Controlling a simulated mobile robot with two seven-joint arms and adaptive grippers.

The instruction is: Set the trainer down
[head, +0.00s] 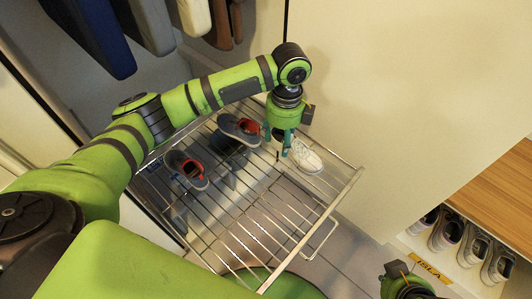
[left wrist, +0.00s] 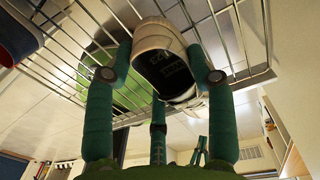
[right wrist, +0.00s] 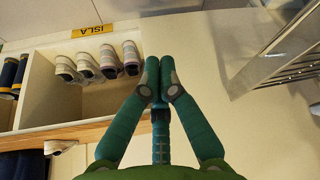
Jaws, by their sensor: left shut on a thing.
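A white trainer (head: 306,158) is at the right back of the wire rack (head: 262,228) in the head view. My left gripper (head: 282,146) comes down from above and is shut on the trainer. In the left wrist view the white trainer (left wrist: 165,60) sits between the fingers, its dark insole showing, close to the rack wires (left wrist: 100,25). I cannot tell whether its sole touches the wires. My right gripper (right wrist: 160,82) is shut and empty, its fingertips together; it is away from the rack.
Dark blue shoes with red linings stand on the rack, one at left (head: 187,169) and more at the back (head: 240,129). The rack's front middle is bare. A cubby with several shoes (head: 465,243) and an ISLA label (head: 430,266) is at right. Coats (head: 93,35) hang behind.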

